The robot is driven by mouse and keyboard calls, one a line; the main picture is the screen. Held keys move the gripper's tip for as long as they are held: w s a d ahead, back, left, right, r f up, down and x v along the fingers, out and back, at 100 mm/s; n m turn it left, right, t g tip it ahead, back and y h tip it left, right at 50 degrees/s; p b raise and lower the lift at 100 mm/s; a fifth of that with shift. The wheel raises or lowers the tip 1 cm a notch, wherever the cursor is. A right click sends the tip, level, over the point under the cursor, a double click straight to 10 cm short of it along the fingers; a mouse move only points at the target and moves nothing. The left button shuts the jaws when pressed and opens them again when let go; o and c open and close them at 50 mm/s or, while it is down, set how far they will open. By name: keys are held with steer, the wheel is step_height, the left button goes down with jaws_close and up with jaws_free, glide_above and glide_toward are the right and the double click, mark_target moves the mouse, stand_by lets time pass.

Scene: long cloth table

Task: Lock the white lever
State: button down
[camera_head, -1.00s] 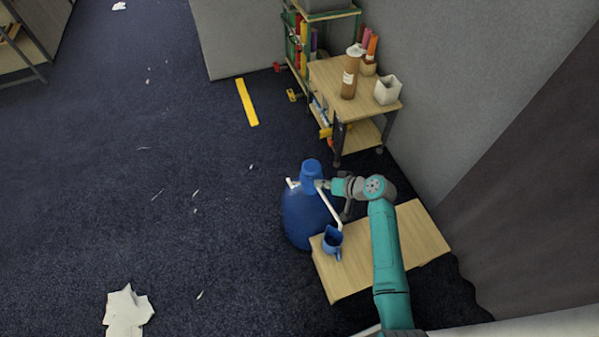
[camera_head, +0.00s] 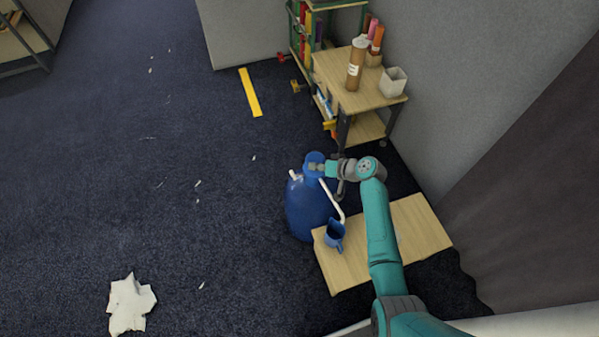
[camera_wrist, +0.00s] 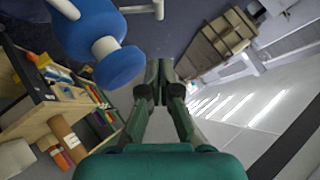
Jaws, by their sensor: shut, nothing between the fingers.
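A large blue bottle (camera_head: 307,210) with a blue pump head (camera_head: 314,158) stands on the floor at the table's left end. A short white piece (camera_head: 296,176) sticks out to its left and a thin white tube (camera_head: 332,200) slopes down on its right; I cannot tell which is the lever. In the wrist view the blue pump head (camera_wrist: 119,66) is left of my fingers, with a white bar (camera_wrist: 143,9) above it. My gripper (camera_head: 316,168) is shut and empty, at the pump head in the head view; contact is unclear. It also shows in the wrist view (camera_wrist: 160,68).
The carpet to the left is mostly clear, with scattered paper.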

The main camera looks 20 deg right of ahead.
mark_target(294, 178)
steer(key=shift+w+a+f, duration=0.5)
steer(key=shift+a+f, duration=0.3)
steer(key=shift+f, duration=0.2)
steer(key=shift+w+a+f, duration=0.45)
steer(key=shift+a+f, duration=0.35)
steer(key=shift+f, duration=0.25)
steer(key=shift+w+a+f, duration=0.5)
steer(key=shift+a+f, duration=0.3)
steer(key=shift+f, duration=0.2)
steer(key=shift+a, duration=0.15)
steer(key=a+h, duration=0.1)
steer(key=f+n+h, duration=0.1)
steer(key=shift+s+a+n+h, duration=0.15)
steer(key=shift+a+n+h, duration=0.15)
steer(key=shift+a, duration=0.05)
steer(key=f+n+h, duration=0.1)
steer(key=a+f+h, duration=0.1)
steer(key=h, duration=0.1)
steer(key=shift+n+h, duration=0.3)
steer(key=shift+n, duration=0.1)
